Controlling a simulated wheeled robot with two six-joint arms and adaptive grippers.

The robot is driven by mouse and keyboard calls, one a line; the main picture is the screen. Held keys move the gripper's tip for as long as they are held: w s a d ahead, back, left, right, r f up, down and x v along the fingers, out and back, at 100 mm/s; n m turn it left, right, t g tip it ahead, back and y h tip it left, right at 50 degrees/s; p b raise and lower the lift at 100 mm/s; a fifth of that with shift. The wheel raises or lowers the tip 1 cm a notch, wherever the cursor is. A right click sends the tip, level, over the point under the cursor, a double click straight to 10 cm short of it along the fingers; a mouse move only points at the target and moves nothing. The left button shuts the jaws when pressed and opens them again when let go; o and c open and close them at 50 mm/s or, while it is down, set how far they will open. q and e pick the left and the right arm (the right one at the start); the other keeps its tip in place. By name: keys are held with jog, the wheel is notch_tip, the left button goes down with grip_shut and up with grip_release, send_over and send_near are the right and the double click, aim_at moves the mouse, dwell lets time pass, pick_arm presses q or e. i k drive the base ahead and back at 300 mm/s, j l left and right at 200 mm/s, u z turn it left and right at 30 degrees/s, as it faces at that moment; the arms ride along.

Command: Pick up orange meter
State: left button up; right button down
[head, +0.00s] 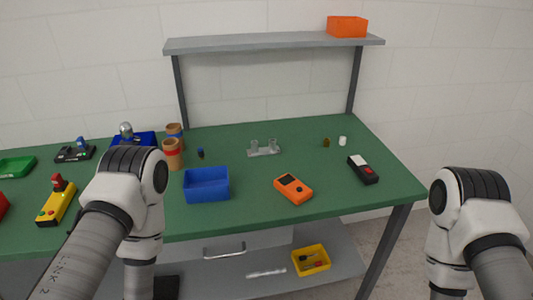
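The orange meter (293,188) lies flat on the green tabletop (330,160), near the front edge and right of the middle. It has a dark screen and a dark round part on its face. My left arm comes in from the lower left and my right arm from the lower right. Neither gripper shows in the head view; only arm links are visible. Nothing touches the meter.
A blue bin (206,185) stands left of the meter. A black and red device (363,169) lies to its right, and a grey metal fixture (263,149) behind it. A shelf (270,42) with an orange box (347,26) spans above the back. Clear tabletop surrounds the meter.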

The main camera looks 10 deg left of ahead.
aim_at(288, 184)
jog(key=u, duration=0.3)
jog(key=i+l+u, duration=0.1)
jog(key=l+u, duration=0.3)
jog(key=l, duration=0.15)
jog(key=l+u, duration=0.35)
jog(key=l, duration=0.2)
jog(key=l+u, duration=0.4)
jog(key=l, duration=0.15)
